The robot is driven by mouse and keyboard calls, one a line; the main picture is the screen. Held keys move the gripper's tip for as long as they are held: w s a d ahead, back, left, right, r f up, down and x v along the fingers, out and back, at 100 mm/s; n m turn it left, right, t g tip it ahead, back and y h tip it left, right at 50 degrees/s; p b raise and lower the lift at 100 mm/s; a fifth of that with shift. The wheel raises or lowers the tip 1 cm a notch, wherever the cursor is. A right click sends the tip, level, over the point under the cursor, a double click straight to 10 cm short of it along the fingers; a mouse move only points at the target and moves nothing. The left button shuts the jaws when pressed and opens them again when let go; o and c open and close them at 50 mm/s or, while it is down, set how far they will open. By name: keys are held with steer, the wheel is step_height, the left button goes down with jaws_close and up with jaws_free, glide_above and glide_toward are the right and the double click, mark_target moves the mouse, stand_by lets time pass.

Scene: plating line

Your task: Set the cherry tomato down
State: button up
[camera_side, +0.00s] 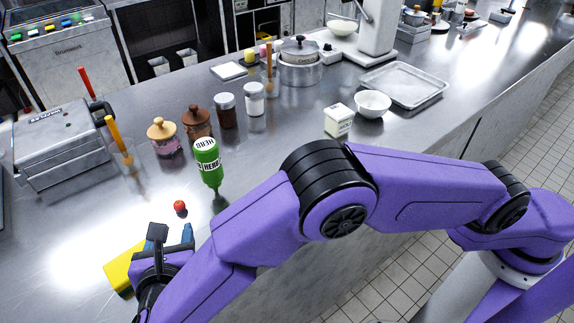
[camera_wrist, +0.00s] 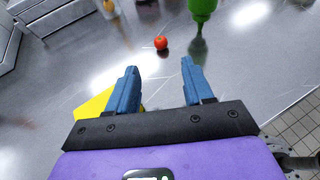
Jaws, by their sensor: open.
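The cherry tomato (camera_side: 180,207) is small and red and rests on the steel counter. It also shows in the wrist view (camera_wrist: 161,43), ahead of the fingertips and between their lines. My gripper (camera_wrist: 158,78) is open, with its two blue fingers apart and nothing between them. In the side view my gripper (camera_side: 172,236) is low at the front left, a little nearer the camera than the tomato and apart from it.
A green herb bottle (camera_side: 207,162) stands upside down just beyond the tomato. A yellow object (camera_side: 122,267) lies beside my gripper, partly hidden. Spice jars (camera_side: 163,138) and a grill press (camera_side: 62,145) stand further back. The counter (camera_side: 85,225) left of the tomato is clear.

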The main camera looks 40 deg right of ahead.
steer(key=shift+w+d+r, duration=0.15)
steer(key=shift+d+r, duration=0.1)
steer(key=shift+d, duration=0.05)
steer(key=s+d+r+m+g, duration=0.1)
steer(key=d+r+m+g, duration=0.15)
steer(key=d, duration=0.45)
steer(key=s+d+r+m+g, duration=0.2)
steer(key=d+m, duration=0.2)
steer(key=d, duration=0.4)
steer(key=s+d+r+m+g, duration=0.1)
steer(key=d+r+m+g, duration=0.2)
steer(key=d, duration=0.4)
steer(key=s+d+r+m+g+y, duration=0.1)
steer(key=s+d+m+g+y, duration=0.3)
steer(key=s+d+m, duration=0.5)
steer(key=s+d+y, duration=0.1)
steer(key=s+d, duration=0.9)
steer(key=d, duration=0.1)
steer(key=shift+d+r+g+y, duration=0.15)
steer(key=shift+g+y, duration=0.15)
steer(key=shift+g, duration=0.05)
